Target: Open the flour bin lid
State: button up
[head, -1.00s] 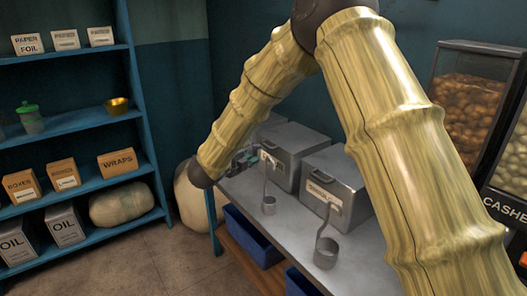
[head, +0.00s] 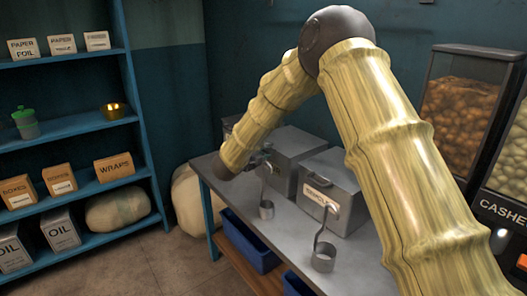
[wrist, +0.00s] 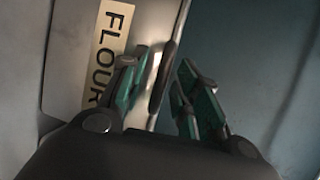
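The flour bin is a grey metal box; its "FLOUR" label (wrist: 107,52) shows rotated at the upper left of the wrist view. My gripper (wrist: 160,75) is open there, with teal-padded fingers spread on either side of a dark, narrow bar that looks like the lid handle (wrist: 163,85). I cannot tell whether the fingers touch it. In the head view, my gripper is mostly hidden by my forearm, close to the front of the middle metal bin (head: 292,143). That bin's label cannot be read there. Its lid looks closed.
A nearer metal bin (head: 338,181) stands on the grey table (head: 338,246), with two metal scoops (head: 266,209) (head: 323,262) at the front. Blue bins (head: 248,240) sit below. Nut dispensers (head: 467,110) stand right; a blue shelf (head: 75,120) stands left.

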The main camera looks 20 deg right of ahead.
grip_shut()
jog(key=shift+r+p, duration=0.25)
jog(key=shift+p, duration=0.05)
jog(key=shift+r+g+y+p, duration=0.3)
jog(key=shift+r+p, duration=0.3)
jog(key=shift+r, duration=0.1)
jog(key=w+d+r+m+g+y+p, duration=0.15)
jog(key=d+r+y+p, duration=0.3)
jog(key=r+p, duration=0.65)
jog(key=w+d+r+m+g+y+p, duration=0.1)
jog(key=w+d+r+g+y+p, duration=0.2)
jog(key=d+r+p, duration=0.7)
jog(key=w+d+r+p, duration=0.1)
jog(key=w+d+p, duration=0.2)
jog(key=d+p, duration=0.4)
jog(key=shift+w+r+y+p, duration=0.15)
jog(key=shift+r+y+p, duration=0.15)
jog(key=shift+p, duration=0.4)
jog(key=shift+f, duration=0.1)
